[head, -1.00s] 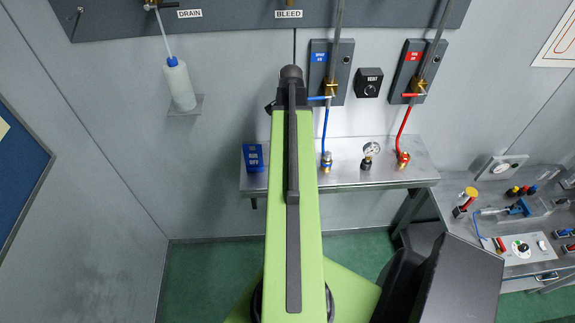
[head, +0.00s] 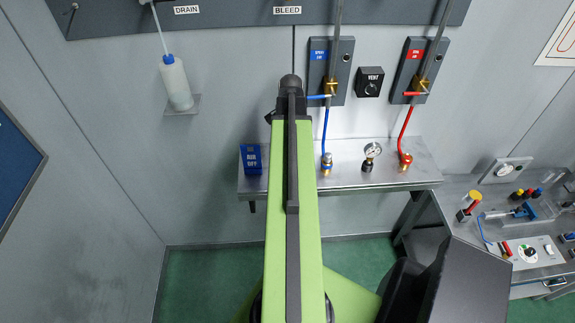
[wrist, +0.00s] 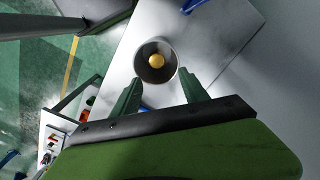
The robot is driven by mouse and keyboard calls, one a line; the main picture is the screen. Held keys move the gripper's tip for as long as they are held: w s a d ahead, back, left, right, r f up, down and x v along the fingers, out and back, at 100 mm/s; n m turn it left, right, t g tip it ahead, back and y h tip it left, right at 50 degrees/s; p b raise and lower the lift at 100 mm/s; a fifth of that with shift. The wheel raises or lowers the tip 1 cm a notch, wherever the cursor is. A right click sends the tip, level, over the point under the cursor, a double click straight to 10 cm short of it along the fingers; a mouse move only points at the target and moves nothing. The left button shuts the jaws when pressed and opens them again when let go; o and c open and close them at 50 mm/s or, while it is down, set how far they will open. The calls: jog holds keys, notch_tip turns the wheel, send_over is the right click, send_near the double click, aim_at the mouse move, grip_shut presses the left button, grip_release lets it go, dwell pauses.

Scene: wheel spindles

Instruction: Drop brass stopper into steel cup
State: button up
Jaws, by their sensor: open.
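In the wrist view the steel cup (wrist: 142,68) stands on the pale metal shelf, seen from above through its round, dark mouth. The round brass stopper (wrist: 156,60) shows inside the cup's rim. I cannot tell how deep it sits. My gripper (wrist: 161,80) is open, its two green fingers apart on the near side of the cup, with nothing between them. In the head view my green arm hides the cup, the stopper and the fingers.
The metal shelf (head: 345,179) carries a blue box (head: 251,158), a gauge (head: 372,150) and blue and red hose fittings (head: 405,160). A side bench (head: 470,225) with small parts stands at right.

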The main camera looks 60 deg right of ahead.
notch_tip(320, 180, up, 8)
jog(key=p, duration=0.7)
jog(key=shift+f, duration=0.25)
